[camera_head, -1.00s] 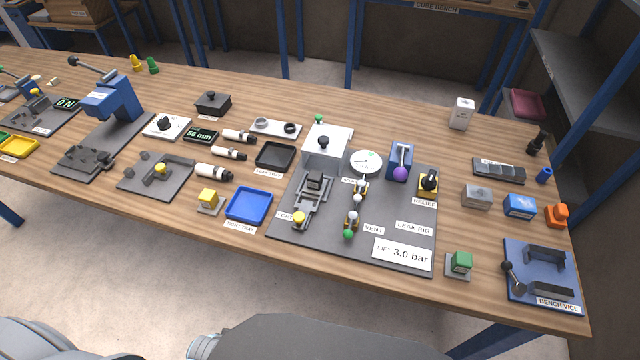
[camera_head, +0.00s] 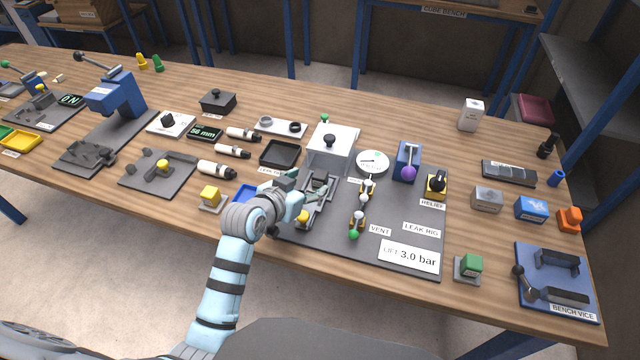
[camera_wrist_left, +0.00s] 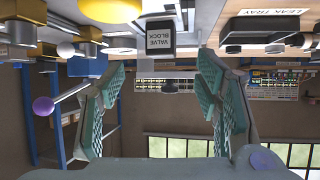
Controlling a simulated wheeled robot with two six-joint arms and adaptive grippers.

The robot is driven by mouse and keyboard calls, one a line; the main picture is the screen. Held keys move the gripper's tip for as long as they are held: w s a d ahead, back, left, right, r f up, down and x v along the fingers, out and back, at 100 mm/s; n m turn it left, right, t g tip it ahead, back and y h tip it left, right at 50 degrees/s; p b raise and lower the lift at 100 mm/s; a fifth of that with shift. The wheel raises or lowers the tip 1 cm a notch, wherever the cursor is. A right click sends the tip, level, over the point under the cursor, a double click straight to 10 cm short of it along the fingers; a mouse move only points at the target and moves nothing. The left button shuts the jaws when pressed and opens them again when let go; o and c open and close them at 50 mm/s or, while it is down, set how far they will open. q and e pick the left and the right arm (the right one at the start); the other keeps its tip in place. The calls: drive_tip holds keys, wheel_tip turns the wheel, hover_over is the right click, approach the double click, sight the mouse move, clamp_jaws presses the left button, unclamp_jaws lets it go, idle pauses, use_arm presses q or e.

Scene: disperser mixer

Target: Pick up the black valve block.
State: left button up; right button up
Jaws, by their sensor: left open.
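In the head view the cradle (camera_head: 310,206) is partly covered by my left gripper, and the block is hard to make out there. My left gripper (camera_head: 300,188) is over the left part of the leak rig. In the left wrist view my left gripper (camera_wrist_left: 160,95) has its two teal fingers wide apart with nothing between them. The block is ahead of the fingertips, lined up with the gap. My right gripper is out of view.
The white box (camera_head: 333,143) with a black knob stands behind the cradle. The gauge (camera_head: 372,162) and brass valves (camera_head: 363,198) stand to its right. A black tray (camera_head: 280,153) lies to the left.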

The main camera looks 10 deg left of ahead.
sight(318, 176)
use_arm(q)
drive_tip(key=b+x, duration=0.1)
drive_tip(key=x, duration=0.6)
drive_tip(key=shift+a+r, duration=0.1)
drive_tip(key=shift+r, duration=0.1)
clamp_jaws()
